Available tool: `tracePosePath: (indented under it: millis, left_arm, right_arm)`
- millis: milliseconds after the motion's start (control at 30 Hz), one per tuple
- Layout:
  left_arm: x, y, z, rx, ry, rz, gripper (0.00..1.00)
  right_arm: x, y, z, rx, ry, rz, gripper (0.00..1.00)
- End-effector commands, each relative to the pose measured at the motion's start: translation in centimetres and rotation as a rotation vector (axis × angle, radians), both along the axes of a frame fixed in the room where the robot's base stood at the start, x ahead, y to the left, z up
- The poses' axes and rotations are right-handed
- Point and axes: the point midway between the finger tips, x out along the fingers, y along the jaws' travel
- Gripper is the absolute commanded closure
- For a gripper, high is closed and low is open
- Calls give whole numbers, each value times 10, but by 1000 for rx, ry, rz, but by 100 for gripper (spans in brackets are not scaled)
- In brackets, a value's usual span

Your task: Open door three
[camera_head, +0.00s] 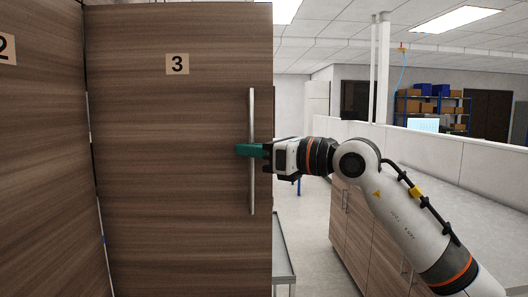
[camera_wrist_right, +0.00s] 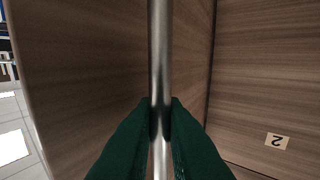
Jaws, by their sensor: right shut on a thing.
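Door three (camera_head: 165,180) is a brown wood-grain panel with a "3" label (camera_head: 177,64) near its top. It stands at an angle to the panel marked "2" at the left. A long vertical metal handle (camera_head: 252,190) runs near its right edge. My right gripper (camera_head: 250,150) has its green fingers shut around the handle, about midway along it. In the right wrist view the handle (camera_wrist_right: 159,60) passes between the two fingertips (camera_wrist_right: 160,118). My left gripper is not in view. The space behind door three is hidden.
The panel marked "2" (camera_head: 45,180) adjoins on the left, and its label shows upside down in the right wrist view (camera_wrist_right: 277,141). A grey table or cart (camera_head: 283,255) stands beyond the door's right edge. Low wooden cabinets (camera_head: 365,235) and a long white partition (camera_head: 440,175) are at the right.

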Motion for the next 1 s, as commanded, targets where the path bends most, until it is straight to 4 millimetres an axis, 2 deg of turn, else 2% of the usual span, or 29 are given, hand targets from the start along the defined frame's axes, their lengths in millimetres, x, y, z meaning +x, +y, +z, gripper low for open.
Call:
tracePosePath:
  millis: [333,367,467,767,867,1000]
  left_arm:
    - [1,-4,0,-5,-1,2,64]
    - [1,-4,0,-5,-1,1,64]
    - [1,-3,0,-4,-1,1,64]
    - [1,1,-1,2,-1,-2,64]
    - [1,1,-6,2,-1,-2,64]
    - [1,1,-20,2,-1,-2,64]
  right_arm:
    - [-2,1,4,6,-7,5,100]
    - [-2,1,4,6,-7,5,86]
    - [-2,1,3,5,-6,5,71]
    - [-1,-1,1,2,-2,2,71]
    - [-5,-8,-1,3,-3,1,71]
    - [-19,-28,-4,1,-6,0,71]
